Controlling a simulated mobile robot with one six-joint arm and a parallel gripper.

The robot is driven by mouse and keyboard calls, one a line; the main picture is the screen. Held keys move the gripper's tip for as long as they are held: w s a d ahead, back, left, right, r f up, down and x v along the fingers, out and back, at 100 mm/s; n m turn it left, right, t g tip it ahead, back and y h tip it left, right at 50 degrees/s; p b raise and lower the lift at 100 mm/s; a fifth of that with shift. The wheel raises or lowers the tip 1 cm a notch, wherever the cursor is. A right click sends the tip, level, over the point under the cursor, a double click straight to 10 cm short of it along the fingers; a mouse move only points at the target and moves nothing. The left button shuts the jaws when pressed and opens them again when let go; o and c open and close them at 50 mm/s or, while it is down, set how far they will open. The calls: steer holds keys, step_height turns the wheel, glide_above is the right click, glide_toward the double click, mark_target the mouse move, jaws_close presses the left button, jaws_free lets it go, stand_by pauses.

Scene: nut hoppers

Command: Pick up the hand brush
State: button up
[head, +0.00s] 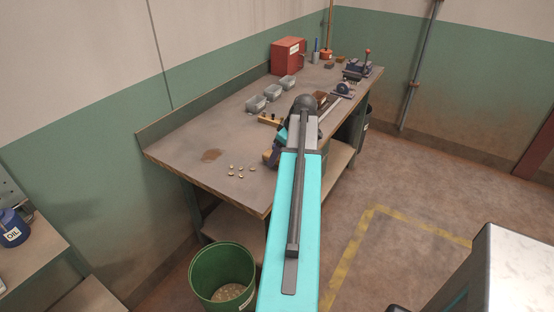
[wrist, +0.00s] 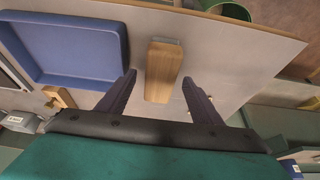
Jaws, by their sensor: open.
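The hand brush (wrist: 163,72) shows in the wrist view as a long tan wooden block with a grey strip at its far end, lying on the bench top. My gripper (wrist: 160,77) is open, with one dark finger on each side of the brush and a visible gap on both sides. The fingers do not appear to touch it. I cannot tell how high they are above the bench. In the head view my arm hides most of that spot; a tan piece at the bench's front edge (head: 268,157) seems to be the brush.
A blue tray (wrist: 68,50) lies left of the brush in the wrist view. Several brass nuts (head: 240,170) lie on the workbench (head: 185,155). Grey bins (head: 256,104) and a red box (head: 288,56) stand farther back. A green bucket (head: 218,262) stands on the floor.

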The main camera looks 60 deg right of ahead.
steer(key=shift+x, duration=0.9)
steer(key=shift+f, duration=0.15)
steer(key=shift+f, duration=0.2)
stand_by(0.5)
steer(key=c, duration=1.2)
steer(key=shift+r, duration=0.1)
steer(key=shift+c, duration=0.2)
steer(key=shift+d+r+b, duration=0.1)
steer(key=shift+r+b, duration=0.6)
steer(key=shift+r, duration=1.2)
steer(key=s+d+r+b, duration=0.1)
steer(key=s+d+b, duration=0.2)
steer(key=s, duration=1.1)
steer(key=d, duration=0.3)
steer(key=shift+s+d+r+b, duration=0.25)
steer(key=shift+d+b, duration=0.05)
steer(key=shift+b, duration=0.1)
